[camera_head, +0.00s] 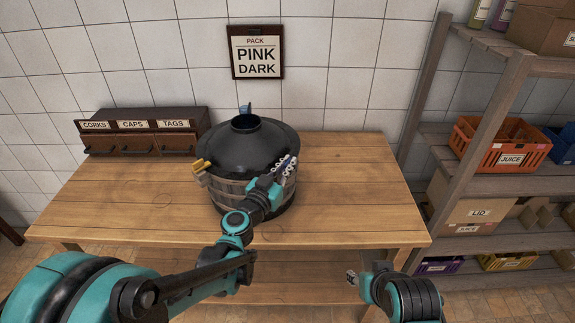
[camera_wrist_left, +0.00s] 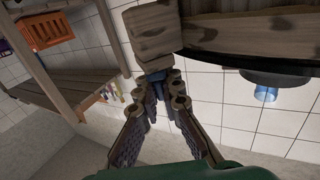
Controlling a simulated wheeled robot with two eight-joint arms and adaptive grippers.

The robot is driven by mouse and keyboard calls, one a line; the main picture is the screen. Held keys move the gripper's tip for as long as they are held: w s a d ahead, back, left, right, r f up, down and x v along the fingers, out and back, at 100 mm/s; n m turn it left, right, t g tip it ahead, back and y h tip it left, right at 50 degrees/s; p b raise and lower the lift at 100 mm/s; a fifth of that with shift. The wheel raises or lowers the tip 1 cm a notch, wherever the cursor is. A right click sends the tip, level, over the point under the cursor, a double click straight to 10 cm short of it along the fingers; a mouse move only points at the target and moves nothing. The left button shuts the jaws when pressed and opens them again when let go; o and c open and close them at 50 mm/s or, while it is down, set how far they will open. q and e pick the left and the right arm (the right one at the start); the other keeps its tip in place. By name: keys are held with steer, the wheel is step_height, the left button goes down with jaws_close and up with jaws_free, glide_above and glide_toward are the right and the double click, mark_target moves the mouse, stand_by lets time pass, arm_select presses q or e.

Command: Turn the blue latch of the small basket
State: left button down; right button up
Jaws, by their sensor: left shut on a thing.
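The small basket (camera_head: 226,192) is a round wooden-staved tub with a dark domed lid (camera_head: 238,150), upright on the table. A yellow latch (camera_head: 202,166) sticks out at its left, and a blue piece (camera_head: 246,108) stands up at its back. My left gripper (camera_head: 286,168) is at the basket's right side, shut on a blue latch, which shows mostly hidden between the fingertips in the wrist view (camera_wrist_left: 158,75), beside a wooden block (camera_wrist_left: 150,30) on the basket. The back blue piece also shows there (camera_wrist_left: 265,94). My right gripper (camera_head: 352,277) is low, off the table's front right; its jaws are too small to judge.
A wooden box with drawers labelled CORKS, CAPS and TAGS (camera_head: 140,112) stands at the table's back left. A sign reading PACK PINK DARK (camera_head: 257,30) hangs above. A shelf with an orange JUICE crate (camera_head: 490,143) is at right. The table's right part (camera_head: 350,190) is clear.

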arm_select(q)
steer(key=n+y, duration=0.2)
steer(key=y, duration=0.1)
steer(key=n+t+y, duration=0.1)
steer(key=n+y, duration=0.1)
steer(key=y, duration=0.2)
steer(key=n+y, duration=0.3)
steer(key=y, duration=0.1)
steer(key=shift+d+t+b, duration=0.2)
steer(key=shift+t+b, duration=0.1)
steer(key=shift+b, duration=0.1)
steer(key=n+g+y, duration=0.1)
steer(key=n+y, duration=0.1)
steer(key=n+g+y, duration=0.1)
steer(key=y, duration=0.2)
steer(key=shift+a+n, duration=0.1)
steer(key=shift+n, duration=0.3)
steer(key=shift+a+n+g+y, duration=0.1)
steer(key=shift+n+g+y, duration=1.1)
steer(key=shift+y, duration=0.6)
steer(key=shift+n, duration=0.3)
steer(key=c, duration=1.7)
jaws_free()
